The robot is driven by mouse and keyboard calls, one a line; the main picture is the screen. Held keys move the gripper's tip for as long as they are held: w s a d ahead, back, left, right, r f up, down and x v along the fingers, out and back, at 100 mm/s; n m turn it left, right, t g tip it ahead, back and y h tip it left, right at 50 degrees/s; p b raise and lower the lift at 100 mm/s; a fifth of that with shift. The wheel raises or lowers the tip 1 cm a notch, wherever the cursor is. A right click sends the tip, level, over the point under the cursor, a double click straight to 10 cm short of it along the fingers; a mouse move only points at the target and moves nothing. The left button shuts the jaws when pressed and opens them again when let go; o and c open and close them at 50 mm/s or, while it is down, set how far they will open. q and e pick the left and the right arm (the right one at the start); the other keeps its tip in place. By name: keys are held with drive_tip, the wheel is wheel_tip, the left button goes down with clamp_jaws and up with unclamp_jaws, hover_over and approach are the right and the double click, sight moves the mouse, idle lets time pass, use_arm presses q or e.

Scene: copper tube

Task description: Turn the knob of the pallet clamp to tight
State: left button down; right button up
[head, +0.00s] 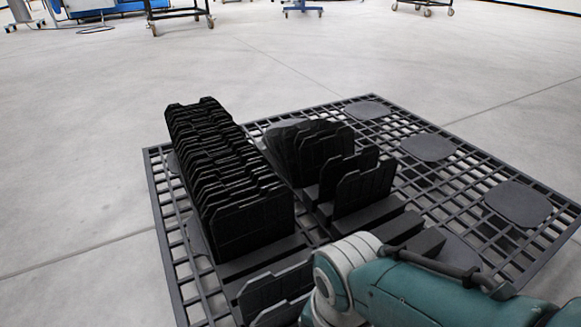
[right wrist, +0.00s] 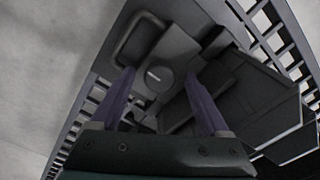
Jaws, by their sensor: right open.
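In the right wrist view, a dark clamp (right wrist: 180,45) sits at the edge of the black pallet. Its knob (right wrist: 155,77) looks like a rounded dark piece with a short pale mark. My right gripper (right wrist: 157,76) has two purple fingers spread apart, one on each side of the knob. They look open and hold nothing; whether either finger touches the knob I cannot tell. In the head view, my teal right arm comes in from the lower right and covers the near part of the pallet (head: 153,190); its gripper is hidden there. My left gripper is not in view.
A long row of black plates (head: 225,165) stands on the pallet's left side. Shorter groups of black plates (head: 362,185) stand in the middle. Flat dark pads (head: 518,203) lie on the bare right side. The floor around is clear; wheeled carts (head: 180,12) stand far back.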

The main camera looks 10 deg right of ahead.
wheel_tip(320, 180, up, 10)
drive_tip(key=p, duration=0.9)
drive_tip(key=shift+f, duration=0.1)
drive_tip(key=shift+p, duration=0.3)
drive_tip(key=s+d+r+n+t+p, duration=0.1)
drive_tip(key=s+d+r+n+p, duration=0.25)
drive_tip(key=r+p, duration=1.65)
drive_tip(key=s+d+r+n+t+p, duration=0.1)
drive_tip(key=s+d+r+n+p, duration=0.3)
drive_tip(key=r+p, duration=1.7)
drive_tip(key=s+d+r+n+t+p, duration=0.2)
drive_tip(key=s+r+p, duration=0.6)
drive_tip(key=r, duration=2.1)
drive_tip(key=w+r+p, duration=0.3)
drive_tip(key=r+p, duration=3.3)
drive_tip(key=p, duration=0.3)
drive_tip(key=shift+w+r, duration=0.15)
drive_tip(key=shift+r, duration=0.05)
